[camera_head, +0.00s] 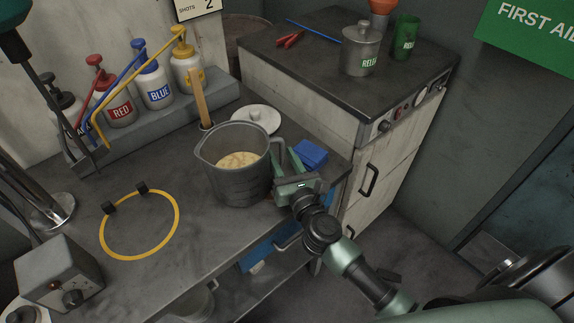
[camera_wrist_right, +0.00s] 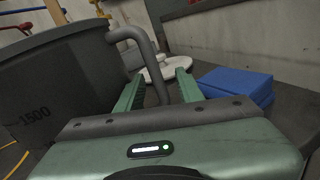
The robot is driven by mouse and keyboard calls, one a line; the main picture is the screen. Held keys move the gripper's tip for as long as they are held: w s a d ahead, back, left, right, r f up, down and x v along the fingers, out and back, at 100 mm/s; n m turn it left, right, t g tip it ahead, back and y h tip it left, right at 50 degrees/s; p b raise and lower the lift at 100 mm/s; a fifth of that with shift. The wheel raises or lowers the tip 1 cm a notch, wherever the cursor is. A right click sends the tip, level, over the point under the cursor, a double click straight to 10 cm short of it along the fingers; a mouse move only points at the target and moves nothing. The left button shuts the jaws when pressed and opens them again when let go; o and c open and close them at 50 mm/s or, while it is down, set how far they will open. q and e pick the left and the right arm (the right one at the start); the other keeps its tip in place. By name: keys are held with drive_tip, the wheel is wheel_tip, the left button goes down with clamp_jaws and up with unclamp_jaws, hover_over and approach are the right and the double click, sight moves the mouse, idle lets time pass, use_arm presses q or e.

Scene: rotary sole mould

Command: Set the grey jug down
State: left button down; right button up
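The grey jug (camera_head: 238,185) stands upright on the dark bench and holds a pale, beige mixture. Its base appears to rest on the bench top, to the right of a yellow ring marking (camera_head: 104,238). The jug's side also shows in the right wrist view (camera_wrist_right: 60,85), with its handle (camera_wrist_right: 133,36). My right gripper (camera_head: 283,157) is at the handle side of the jug. In the wrist view its two fingers (camera_wrist_right: 158,88) stand apart on either side of the handle, with gaps visible.
Pump bottles (camera_head: 118,105) line a ledge behind. A white lid (camera_head: 256,119) and a blue block (camera_head: 310,154) lie close to my right gripper. A control box (camera_head: 58,272) stands at front left. A cabinet (camera_head: 300,80) with a metal release can (camera_head: 361,52) is at back right.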

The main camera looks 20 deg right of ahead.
drive_tip(key=s+b, duration=0.2)
drive_tip(key=s, duration=0.8)
drive_tip(key=shift+s+f, duration=0.15)
drive_tip(key=shift+s, duration=0.15)
drive_tip(key=shift+s+r+b, duration=0.2)
drive_tip(key=shift+s+b, duration=0.15)
drive_tip(key=shift+s, duration=0.35)
